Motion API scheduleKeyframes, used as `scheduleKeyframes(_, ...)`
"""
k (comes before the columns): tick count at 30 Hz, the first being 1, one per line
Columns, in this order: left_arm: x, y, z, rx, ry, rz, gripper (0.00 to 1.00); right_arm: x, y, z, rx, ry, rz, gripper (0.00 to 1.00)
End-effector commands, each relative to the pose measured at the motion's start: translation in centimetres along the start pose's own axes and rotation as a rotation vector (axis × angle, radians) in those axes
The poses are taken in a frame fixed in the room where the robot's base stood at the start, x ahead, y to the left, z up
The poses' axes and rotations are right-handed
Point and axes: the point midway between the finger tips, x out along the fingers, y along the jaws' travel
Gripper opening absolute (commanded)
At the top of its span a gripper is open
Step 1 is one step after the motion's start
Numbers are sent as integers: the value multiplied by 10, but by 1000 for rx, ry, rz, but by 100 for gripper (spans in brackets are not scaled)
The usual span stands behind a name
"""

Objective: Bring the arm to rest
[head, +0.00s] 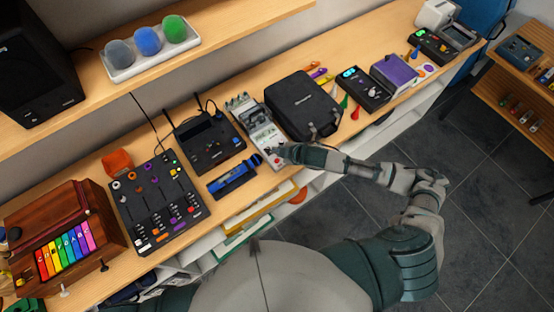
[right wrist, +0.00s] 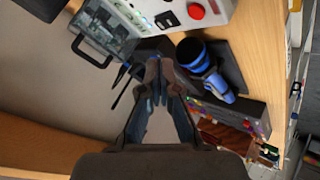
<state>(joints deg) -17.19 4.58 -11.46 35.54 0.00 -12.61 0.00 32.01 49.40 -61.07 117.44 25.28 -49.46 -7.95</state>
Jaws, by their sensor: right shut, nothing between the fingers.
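My right arm (head: 375,172) reaches in from the lower right over the long wooden bench. Its gripper (head: 280,152) is at the front end of a pale grey instrument with a red button (head: 262,133). In the right wrist view, the gripper's two dark fingers (right wrist: 160,72) come together at their tips with nothing held. The grey instrument also shows at the top of that view (right wrist: 195,12). A blue and black cylindrical tool (right wrist: 205,66) lies just right of the fingertips; it also shows in the head view (head: 236,175). My left gripper is not in view.
A black mixer panel (head: 158,203) and a wooden box with coloured keys (head: 65,238) stand at the left. A black case (head: 303,104) and several small devices stand to the right. An upper shelf (head: 230,47) overhangs the back. The tiled floor (head: 480,200) at right is clear.

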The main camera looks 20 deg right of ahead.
Motion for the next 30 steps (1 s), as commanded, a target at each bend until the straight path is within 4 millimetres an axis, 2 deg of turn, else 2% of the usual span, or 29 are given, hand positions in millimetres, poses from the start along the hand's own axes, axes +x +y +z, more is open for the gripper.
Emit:
scheduleKeyframes(14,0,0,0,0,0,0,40,0,-4,-3,6,3,-3,0)
scheduleKeyframes(17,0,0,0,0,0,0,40,0,-22,-16,45,17,-17,0)
scheduleKeyframes(19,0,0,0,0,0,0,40,-3,-42,-29,105,26,-29,0)
scheduleKeyframes(21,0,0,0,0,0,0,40,-9,-63,-40,197,24,-36,0)
scheduleKeyframes(23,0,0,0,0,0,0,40,-18,-79,-43,301,5,-36,0)
scheduleKeyframes(26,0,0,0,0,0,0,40,-35,-99,-29,482,-65,-25,0)
scheduleKeyframes(30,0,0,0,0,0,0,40,-59,-124,7,689,-190,-11,0)
